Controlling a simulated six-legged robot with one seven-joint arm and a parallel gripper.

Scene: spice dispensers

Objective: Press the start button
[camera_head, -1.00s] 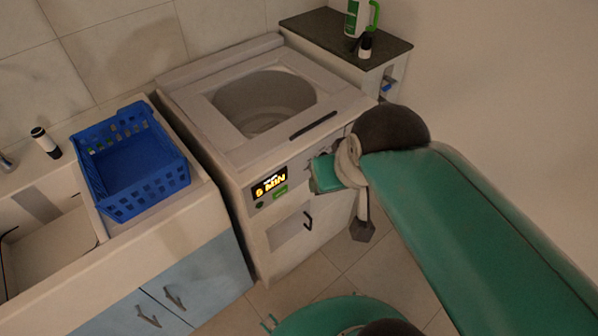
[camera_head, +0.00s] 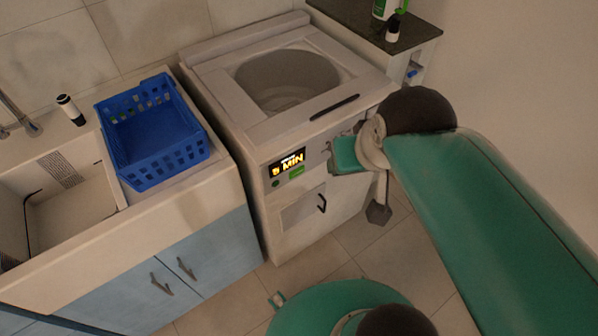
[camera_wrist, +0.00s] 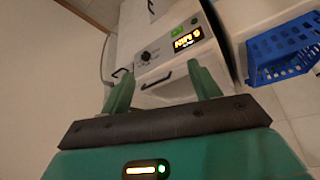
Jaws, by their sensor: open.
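A white top-loading washing machine (camera_head: 240,135) stands with its tub open. Its front panel has a lit yellow display (camera_head: 287,162) with a number and MIN. In the head view my gripper (camera_head: 345,155) is right of the display, apart from the button.
A blue basket (camera_head: 185,158) sits on the sink counter left of the machine. A dark-topped cabinet (camera_head: 365,35) with bottles stands at the back right. A door handle (camera_head: 322,203) sits low on the machine's front. Tiled floor (camera_head: 310,255) shows in front.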

